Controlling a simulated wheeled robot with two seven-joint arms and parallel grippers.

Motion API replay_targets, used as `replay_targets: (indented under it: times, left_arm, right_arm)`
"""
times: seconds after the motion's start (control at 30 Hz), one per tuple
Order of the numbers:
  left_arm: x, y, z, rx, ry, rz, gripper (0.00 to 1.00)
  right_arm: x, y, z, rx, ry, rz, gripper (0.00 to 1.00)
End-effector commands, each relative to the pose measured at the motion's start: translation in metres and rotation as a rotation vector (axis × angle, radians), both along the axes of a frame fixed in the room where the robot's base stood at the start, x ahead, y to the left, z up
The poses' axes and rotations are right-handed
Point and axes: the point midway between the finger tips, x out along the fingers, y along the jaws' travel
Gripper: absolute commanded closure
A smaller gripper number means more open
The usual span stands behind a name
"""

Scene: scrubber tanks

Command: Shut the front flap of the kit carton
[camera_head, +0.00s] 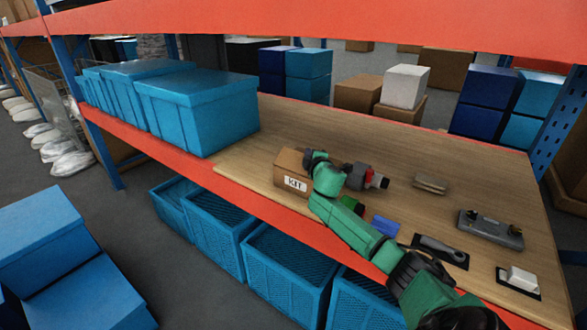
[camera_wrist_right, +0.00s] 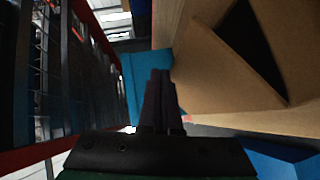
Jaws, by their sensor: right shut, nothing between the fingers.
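The kit carton (camera_head: 291,165) is a small brown box with a white KIT label, on the wooden shelf by its front edge. My right arm crosses its right side in the head view. The carton (camera_wrist_right: 220,85) fills the upper right of the right wrist view. A dark three-cornered gap shows between its brown panels, so it is at least partly open; I cannot tell how far the front flap stands out. My right gripper (camera_wrist_right: 160,82) is shut and empty, its tips close beside the carton; contact is unclear. Its fingertips are hidden in the head view. My left gripper is not in view.
Blue lidded bins (camera_head: 200,110) stand left of the carton. A tan block (camera_head: 431,183), a grey device (camera_head: 490,230) and a blue item (camera_head: 386,226) lie to the right. An orange beam (camera_head: 400,55) runs overhead. Blue crates (camera_head: 285,270) sit below.

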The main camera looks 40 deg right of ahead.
Motion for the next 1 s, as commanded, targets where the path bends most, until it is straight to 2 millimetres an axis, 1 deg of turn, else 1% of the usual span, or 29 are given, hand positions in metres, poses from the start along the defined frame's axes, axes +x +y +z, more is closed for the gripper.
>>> replay_targets:
  times: [0.1, 0.23, 0.47, 0.6, 1.0]
  left_arm:
    - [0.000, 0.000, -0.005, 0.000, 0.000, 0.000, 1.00]
    - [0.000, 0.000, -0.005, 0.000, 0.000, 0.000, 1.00]
    - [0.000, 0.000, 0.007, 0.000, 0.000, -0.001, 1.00]
    - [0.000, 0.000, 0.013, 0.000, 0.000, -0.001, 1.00]
    - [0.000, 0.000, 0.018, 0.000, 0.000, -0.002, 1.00]
  right_arm:
    - [0.001, -0.004, -0.007, 0.002, -0.001, 0.000, 1.00]
    - [0.002, -0.007, -0.012, 0.003, 0.000, -0.001, 1.00]
    - [0.003, -0.011, -0.019, 0.004, 0.001, -0.001, 1.00]
    - [0.004, -0.013, -0.022, 0.055, 0.017, -0.001, 1.00]
    - [0.004, -0.014, -0.029, 0.117, 0.035, 0.000, 1.00]
